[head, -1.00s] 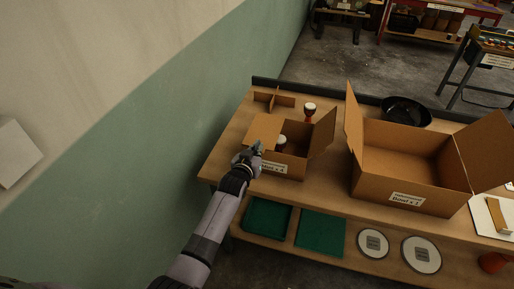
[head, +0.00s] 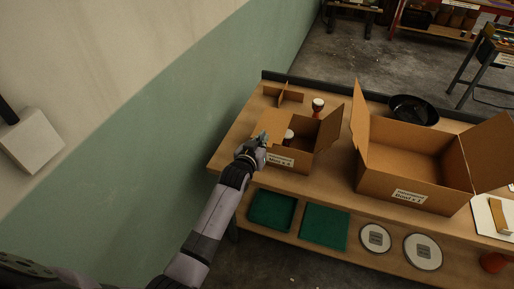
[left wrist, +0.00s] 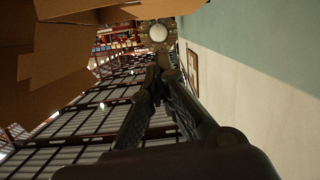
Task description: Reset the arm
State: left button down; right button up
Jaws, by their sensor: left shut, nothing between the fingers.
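My left gripper (head: 265,139) is at the left front corner of a small cardboard box (head: 297,158), close to its left flap. I cannot tell whether it touches the box. In the left wrist view its dark fingers (left wrist: 160,65) are together with nothing between them. A goblet drum (head: 289,135) with a pale head stands inside the small box. Another goblet drum (head: 318,107) stands on the table behind it. A round pale drum head (left wrist: 158,32) shows past the fingertips in the left wrist view. My right gripper is not in view.
The wooden table (head: 232,145) also holds a large open box (head: 400,155), a black pan (head: 413,109) and a cardboard divider (head: 288,93). Green trays (head: 324,227) and round plates (head: 423,252) sit on the lower shelf. The green wall (head: 150,170) is close on the left.

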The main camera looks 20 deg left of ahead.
pick_arm(q)
jog(key=s, duration=0.5)
jog(key=s+f+m+g+b, duration=0.1)
jog(key=s+f+g, duration=0.2)
jog(key=s+f, duration=0.65)
jog(key=s+f+g+b, duration=0.2)
jog(key=s+f, duration=0.2)
jog(key=f, duration=1.1)
jog(key=s+f+m+g+b, duration=0.1)
jog(key=s+f+g, duration=0.2)
jog(key=s+f, duration=0.65)
jog(key=s+a+f+g, duration=0.2)
jog(key=s+f, duration=0.4)
jog(key=s, duration=0.4)
jog(key=s+a+f+g+b, duration=0.1)
jog(key=s+a+f+g, duration=0.1)
jog(key=s+f, duration=0.5)
jog(key=s+a+f+m+g+b, duration=0.1)
jog(key=s+f, duration=0.5)
jog(key=s, duration=0.8)
jog(key=shift+s+a+f+g+y, duration=0.25)
jog(key=shift+a+f+g+y, duration=0.15)
jog(key=shift+g, duration=0.2)
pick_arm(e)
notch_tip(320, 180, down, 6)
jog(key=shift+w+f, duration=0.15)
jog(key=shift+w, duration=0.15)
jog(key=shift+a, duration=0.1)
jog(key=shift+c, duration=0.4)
